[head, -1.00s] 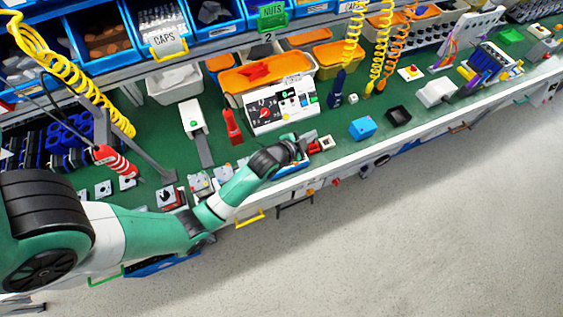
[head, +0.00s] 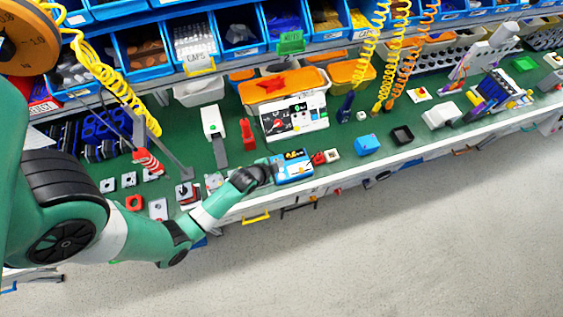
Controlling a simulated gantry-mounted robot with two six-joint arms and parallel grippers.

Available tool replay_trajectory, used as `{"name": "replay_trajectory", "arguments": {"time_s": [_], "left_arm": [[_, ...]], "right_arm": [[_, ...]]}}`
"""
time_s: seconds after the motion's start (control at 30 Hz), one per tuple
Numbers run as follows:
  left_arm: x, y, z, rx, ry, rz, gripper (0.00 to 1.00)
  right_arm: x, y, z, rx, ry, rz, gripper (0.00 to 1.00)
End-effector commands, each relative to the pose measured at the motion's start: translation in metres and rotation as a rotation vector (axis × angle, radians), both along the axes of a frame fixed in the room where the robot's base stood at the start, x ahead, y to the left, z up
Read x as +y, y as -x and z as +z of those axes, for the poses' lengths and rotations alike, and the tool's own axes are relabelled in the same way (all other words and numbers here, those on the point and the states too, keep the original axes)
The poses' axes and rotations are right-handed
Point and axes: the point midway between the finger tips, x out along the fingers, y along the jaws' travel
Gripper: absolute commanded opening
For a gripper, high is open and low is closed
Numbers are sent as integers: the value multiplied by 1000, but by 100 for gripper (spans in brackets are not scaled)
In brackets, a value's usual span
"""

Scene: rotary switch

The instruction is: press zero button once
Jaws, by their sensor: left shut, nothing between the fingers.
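My left gripper (head: 270,170) reaches in from the left. It is shut and empty, and its small dark tip is at the left side of a blue device (head: 293,166) with a dark display near the bench's front edge. I cannot tell whether it touches the device. A white control panel (head: 295,117) with a red and black rotary dial (head: 276,122) stands behind it. No button labelled zero can be read at this size. My right gripper is not in view.
A red part (head: 318,158) and a small white box (head: 333,154) lie right of the blue device. A blue box (head: 367,144) and a black tray (head: 402,135) stand further right. A red clamp-like object (head: 248,133) is behind the gripper. Coiled yellow hoses hang above.

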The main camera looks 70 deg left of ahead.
Motion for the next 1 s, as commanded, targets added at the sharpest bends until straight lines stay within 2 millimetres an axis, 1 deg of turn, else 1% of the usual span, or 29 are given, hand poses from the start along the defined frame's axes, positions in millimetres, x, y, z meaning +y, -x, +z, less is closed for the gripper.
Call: {"name": "replay_trajectory", "arguments": {"time_s": [0.03,0.17,0.43,0.63,1.0], "left_arm": [[0,0,-8,0,0,0,0],[0,0,-25,0,0,0,0],[0,0,-66,-1,0,-1,0],[0,0,-82,0,1,-1,0],[0,0,-82,0,0,0,0]], "right_arm": [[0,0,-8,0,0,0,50],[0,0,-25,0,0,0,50],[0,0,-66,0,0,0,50],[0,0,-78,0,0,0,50],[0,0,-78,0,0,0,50]]}}
